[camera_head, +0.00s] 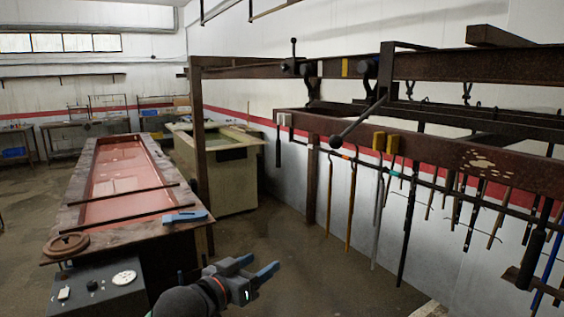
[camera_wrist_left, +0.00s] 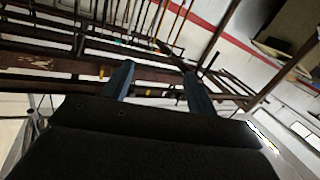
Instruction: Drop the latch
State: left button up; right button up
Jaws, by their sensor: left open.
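A dark lever with a round knob (camera_head: 336,141) slants down from the rusty overhead rack rail; it may be the latch, but I cannot tell for sure. A second small upright lever with a ball top (camera_head: 293,48) stands on the upper beam further left. The rail (camera_head: 450,160) runs across the right half of the head view. My left gripper (camera_head: 259,268) is open and empty, below and left of the knobbed lever and well apart from it. In the left wrist view its two blue fingers (camera_wrist_left: 159,82) stand apart with nothing between them. My right gripper is not in view.
Several rods and tools (camera_head: 378,215) hang from the rack at right. A long table with a red recessed top (camera_head: 125,165) stands at left, with a control box (camera_head: 95,288) in front. A pale tank (camera_head: 222,180) stands behind it. Floor between table and rack is open.

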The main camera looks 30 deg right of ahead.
pick_arm(q)
jog(key=s+d+r+m+g+h+p, duration=0.1)
jog(key=d+r+m+g+h+p, duration=0.25)
jog(key=r, duration=0.95)
jog(key=m+g+p, duration=0.2)
jog(key=p, duration=0.2)
send_near(330, 142)
jog(key=shift+m+g+y, duration=0.25)
jog(key=shift+g+y, duration=0.1)
jog(key=d, duration=0.2)
jog(key=d+b, duration=0.1)
jog(key=d, duration=0.3)
jog(key=shift+w+d+r+b, duration=0.3)
jog(key=shift+w+b, duration=0.05)
jog(key=shift+w, duration=0.05)
jog(key=d, duration=0.3)
jog(key=shift+w, duration=0.1)
jog(key=shift+w+d+p, duration=0.1)
jog(key=shift+d+p, duration=0.3)
jog(key=shift+d, duration=0.6)
jog(key=shift+f, duration=0.1)
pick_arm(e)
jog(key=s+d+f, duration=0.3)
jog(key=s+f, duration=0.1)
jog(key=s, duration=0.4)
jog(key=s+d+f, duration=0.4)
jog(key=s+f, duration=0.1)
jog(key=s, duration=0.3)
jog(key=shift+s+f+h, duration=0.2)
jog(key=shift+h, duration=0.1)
